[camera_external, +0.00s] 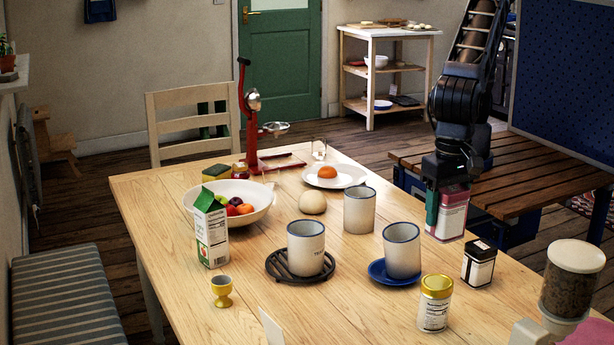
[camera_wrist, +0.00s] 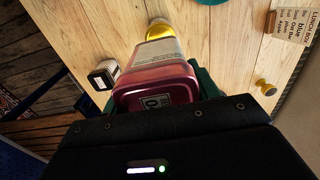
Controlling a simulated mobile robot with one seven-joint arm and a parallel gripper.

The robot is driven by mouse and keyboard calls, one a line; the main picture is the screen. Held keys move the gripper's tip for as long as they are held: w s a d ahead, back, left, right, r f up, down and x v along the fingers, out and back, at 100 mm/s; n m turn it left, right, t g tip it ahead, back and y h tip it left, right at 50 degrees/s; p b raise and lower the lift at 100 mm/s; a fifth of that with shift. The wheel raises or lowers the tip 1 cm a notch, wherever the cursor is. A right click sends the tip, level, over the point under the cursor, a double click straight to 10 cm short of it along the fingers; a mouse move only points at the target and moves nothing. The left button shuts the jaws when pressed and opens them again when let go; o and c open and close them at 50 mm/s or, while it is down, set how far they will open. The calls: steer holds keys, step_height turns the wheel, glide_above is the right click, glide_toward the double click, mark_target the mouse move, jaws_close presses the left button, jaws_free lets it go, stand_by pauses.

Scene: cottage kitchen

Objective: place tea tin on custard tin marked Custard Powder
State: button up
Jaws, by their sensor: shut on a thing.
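My gripper (camera_external: 441,199) is shut on a dark pink, boxy tin with a pale label, which I take to be the tea tin (camera_external: 452,217). It holds the tin upright above the table's right edge; in the wrist view the tin (camera_wrist: 158,92) sits between the green fingers. A round white tin with a gold lid (camera_external: 434,309) stands on the table, lower in the external view and apart from the held tin. It is likely the custard tin, but its name cannot be read. In the wrist view its gold lid (camera_wrist: 158,29) shows just beyond the held tin.
A small black tin with a white label (camera_external: 479,266) stands below and right of the held tin. A mug on a blue saucer (camera_external: 386,277) is left of it. A grain-filled dispenser (camera_external: 570,285) stands at lower right. Bare tabletop lies left of the gold-lidded tin.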

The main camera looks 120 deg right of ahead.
step_height(320, 180, down, 11)
steer(key=shift+r, duration=0.2)
stand_by(0.3)
steer(key=o, duration=1.1)
steer(key=shift+f, duration=0.1)
